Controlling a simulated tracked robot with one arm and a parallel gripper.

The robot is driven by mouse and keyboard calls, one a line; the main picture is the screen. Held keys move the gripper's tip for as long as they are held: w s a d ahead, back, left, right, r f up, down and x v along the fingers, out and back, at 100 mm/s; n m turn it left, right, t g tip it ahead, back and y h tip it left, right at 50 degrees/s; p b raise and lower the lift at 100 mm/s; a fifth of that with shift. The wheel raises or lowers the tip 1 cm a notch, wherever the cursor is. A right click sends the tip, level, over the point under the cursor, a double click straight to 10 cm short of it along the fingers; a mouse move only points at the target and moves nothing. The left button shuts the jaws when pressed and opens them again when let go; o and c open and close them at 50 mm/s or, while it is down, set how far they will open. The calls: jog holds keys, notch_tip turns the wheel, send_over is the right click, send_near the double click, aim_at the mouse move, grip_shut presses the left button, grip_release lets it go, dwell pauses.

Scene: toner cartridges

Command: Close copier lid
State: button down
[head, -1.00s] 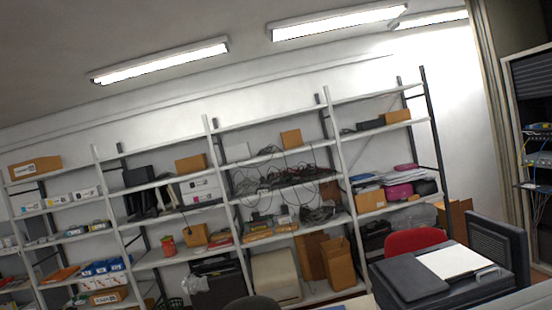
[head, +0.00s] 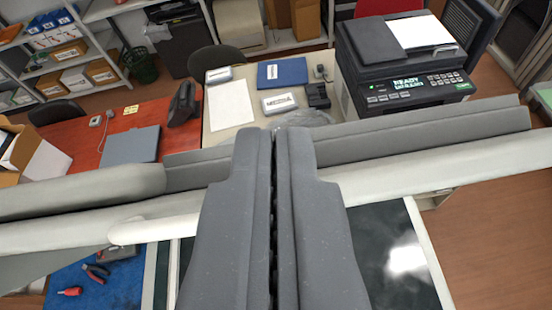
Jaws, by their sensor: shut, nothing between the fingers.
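The dark copier (head: 390,75) stands at the upper right, beyond my gripper, with a lit green display. Its top has a dark flat part on the left (head: 375,42) and a white area (head: 422,33) on the right. A dark ribbed panel (head: 465,30) stands upright at the copier's right; I cannot tell whether it is the lid. My gripper (head: 274,135) is at the centre, its two grey fingers together with nothing between them. It is apart from the copier and to its left in the picture.
A pale desk with a blue folder (head: 282,72) and a box (head: 280,103) adjoins the copier on the left. An orange-red desk holds a phone (head: 183,103). Long grey and white bars cross the view. Pliers (head: 96,273) lie on a blue mat at lower left.

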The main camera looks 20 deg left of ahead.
jog(key=p+x, duration=0.1)
jog(key=x, duration=0.4)
jog(key=shift+r, duration=0.15)
jog(key=s+f+b, duration=0.1)
jog(key=f+b, duration=0.1)
jog(key=b, duration=0.1)
jog(key=shift+s, duration=0.35)
jog(key=shift+f, duration=0.25)
jog(key=shift+s+f+b, duration=0.25)
jog(key=shift+s+b, duration=0.2)
